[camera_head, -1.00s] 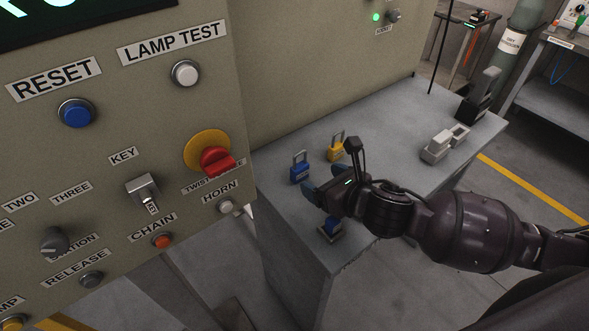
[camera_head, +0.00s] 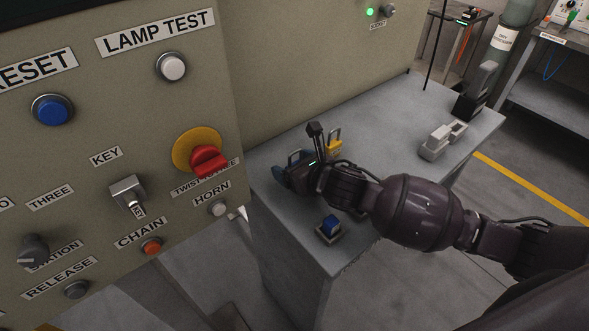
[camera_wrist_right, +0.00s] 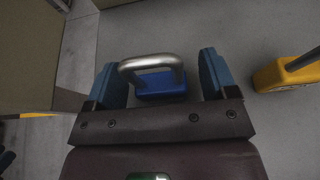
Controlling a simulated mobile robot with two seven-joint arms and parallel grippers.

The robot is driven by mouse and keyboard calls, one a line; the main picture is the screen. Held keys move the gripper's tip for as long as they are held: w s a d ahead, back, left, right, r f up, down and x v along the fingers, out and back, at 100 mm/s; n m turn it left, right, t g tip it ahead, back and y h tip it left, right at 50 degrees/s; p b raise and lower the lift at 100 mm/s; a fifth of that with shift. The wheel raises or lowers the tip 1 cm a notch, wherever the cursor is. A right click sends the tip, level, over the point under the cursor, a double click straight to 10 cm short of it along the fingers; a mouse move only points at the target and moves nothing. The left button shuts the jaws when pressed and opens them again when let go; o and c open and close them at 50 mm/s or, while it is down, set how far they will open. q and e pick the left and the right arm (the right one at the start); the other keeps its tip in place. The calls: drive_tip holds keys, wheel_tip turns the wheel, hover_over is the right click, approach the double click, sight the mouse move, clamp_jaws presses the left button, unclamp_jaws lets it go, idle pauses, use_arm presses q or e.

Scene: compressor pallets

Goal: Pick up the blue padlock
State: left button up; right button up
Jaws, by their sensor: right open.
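The blue padlock (camera_wrist_right: 162,87) with its silver shackle shows in the right wrist view, between the two blue fingers of my right gripper (camera_wrist_right: 165,80). The fingers are apart, one on each side of it, with a gap on both sides. In the head view my right gripper (camera_head: 284,172) is over the left edge area of the grey table and hides most of the padlock; part of the shackle (camera_head: 294,157) shows. My left gripper is not in view.
A yellow padlock (camera_head: 334,147) stands just beyond my right gripper, and shows at right in the wrist view. A small blue block on a grey base (camera_head: 329,228) sits near the table's front edge. The control panel (camera_head: 110,190) rises at left. Grey holders (camera_head: 440,140) stand at the right.

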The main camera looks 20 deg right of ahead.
sight(294, 163)
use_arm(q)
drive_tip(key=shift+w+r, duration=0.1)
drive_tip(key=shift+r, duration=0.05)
use_arm(e)
drive_tip(key=shift+c, duration=0.8)
drive_tip(key=c, duration=0.9)
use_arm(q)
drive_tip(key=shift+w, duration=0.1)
use_arm(e)
drive_tip(key=shift+r, duration=0.15)
wheel_tip(294, 163, up, 8)
drive_tip(key=shift+f+p, duration=0.1)
drive_tip(key=shift+p, duration=0.95)
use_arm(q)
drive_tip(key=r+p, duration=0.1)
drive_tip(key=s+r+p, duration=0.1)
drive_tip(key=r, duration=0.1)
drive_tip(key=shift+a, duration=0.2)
use_arm(e)
wheel_tip(294, 163, up, 12)
